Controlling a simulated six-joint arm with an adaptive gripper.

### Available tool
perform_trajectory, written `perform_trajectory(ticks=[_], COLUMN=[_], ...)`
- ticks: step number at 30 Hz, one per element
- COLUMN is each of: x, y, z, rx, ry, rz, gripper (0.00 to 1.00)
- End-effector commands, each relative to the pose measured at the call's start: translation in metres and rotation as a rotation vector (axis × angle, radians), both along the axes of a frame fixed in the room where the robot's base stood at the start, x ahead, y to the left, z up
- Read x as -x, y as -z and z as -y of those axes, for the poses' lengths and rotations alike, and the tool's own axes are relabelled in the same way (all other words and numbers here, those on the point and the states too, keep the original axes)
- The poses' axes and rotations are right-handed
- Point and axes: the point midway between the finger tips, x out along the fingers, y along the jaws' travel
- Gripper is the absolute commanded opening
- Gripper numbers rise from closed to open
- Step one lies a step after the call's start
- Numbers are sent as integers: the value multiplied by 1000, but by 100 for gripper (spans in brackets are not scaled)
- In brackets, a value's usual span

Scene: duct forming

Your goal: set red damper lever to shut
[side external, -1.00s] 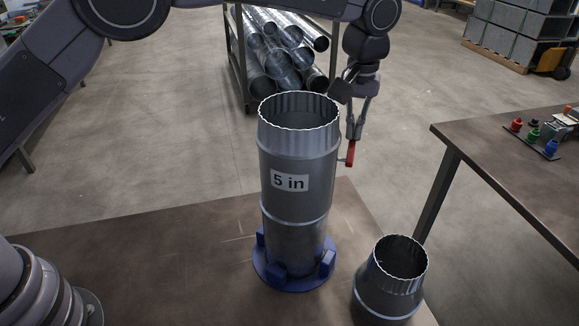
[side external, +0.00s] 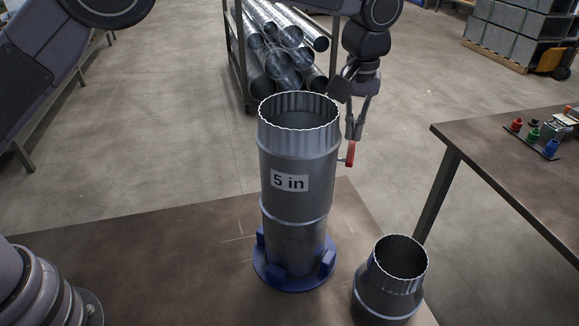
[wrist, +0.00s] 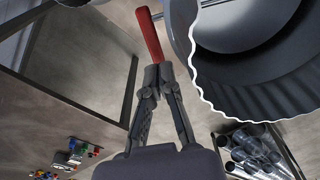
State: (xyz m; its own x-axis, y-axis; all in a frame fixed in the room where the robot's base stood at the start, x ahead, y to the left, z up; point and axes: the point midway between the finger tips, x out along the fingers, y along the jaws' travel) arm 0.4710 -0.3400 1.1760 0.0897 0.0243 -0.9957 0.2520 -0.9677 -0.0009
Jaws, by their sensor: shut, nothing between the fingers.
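The red damper lever (side external: 350,153) sticks out on the right side of the tall grey duct (side external: 290,219), which is labelled "5 in". In the side view the lever looks close to upright. It also shows as a red bar in the wrist view (wrist: 150,35). My gripper (side external: 354,136) points down at the lever's upper end, fingers together. In the wrist view the fingertips (wrist: 158,76) meet right at the lever's near end; whether they touch it I cannot tell. The duct's crimped open rim (wrist: 205,95) is close beside the fingers.
The duct stands in a blue clamp base (side external: 295,281) on the brown table (side external: 130,245). A short grey reducer (side external: 392,290) stands at front right. A second table (side external: 510,165) with small coloured parts is at right. A pipe rack (side external: 243,60) stands behind.

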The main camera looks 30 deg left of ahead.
Motion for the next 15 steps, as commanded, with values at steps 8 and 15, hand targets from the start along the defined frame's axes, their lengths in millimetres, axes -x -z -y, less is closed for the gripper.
perform_trajectory(ticks=[8, 15], x=[3, 7], y=[-51, -98], z=[2, 3], rx=[5, 3], ry=[1, 1], rz=[7, 4], gripper=[0, 0])
